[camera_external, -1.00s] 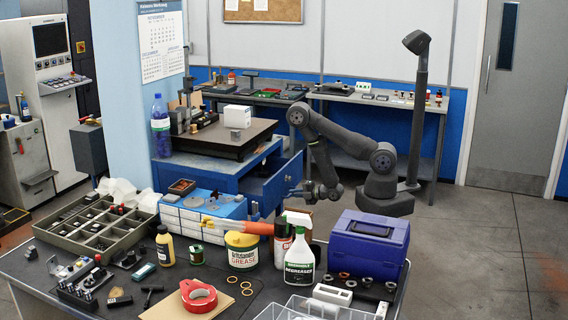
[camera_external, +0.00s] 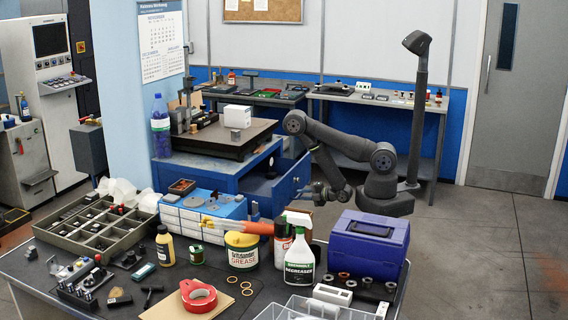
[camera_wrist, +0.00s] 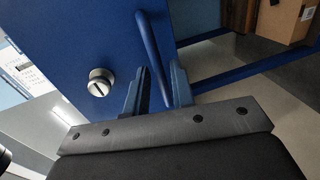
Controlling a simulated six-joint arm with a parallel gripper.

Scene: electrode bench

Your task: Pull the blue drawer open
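The blue drawer (camera_external: 288,187) stands partly open from the blue cabinet (camera_external: 222,173) under the dark plate, and its open top shows. In the wrist view the drawer's front (camera_wrist: 112,40) fills the upper left, with a round slotted lock (camera_wrist: 101,82) on it. Its blue bar handle (camera_wrist: 149,45) runs down between the two fingers of my gripper (camera_wrist: 158,88). My gripper is closed around the handle, though the exact contact is partly hidden by the fingers. In the external view my gripper (camera_external: 311,191) is at the drawer's front.
The front table holds a spray bottle (camera_external: 299,255), a grease tub (camera_external: 242,250) and a blue-purple case (camera_external: 369,245), near my gripper in the picture. A cardboard box (camera_wrist: 283,20) shows beyond the drawer in the wrist view. Open floor (camera_external: 470,240) lies to the right.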

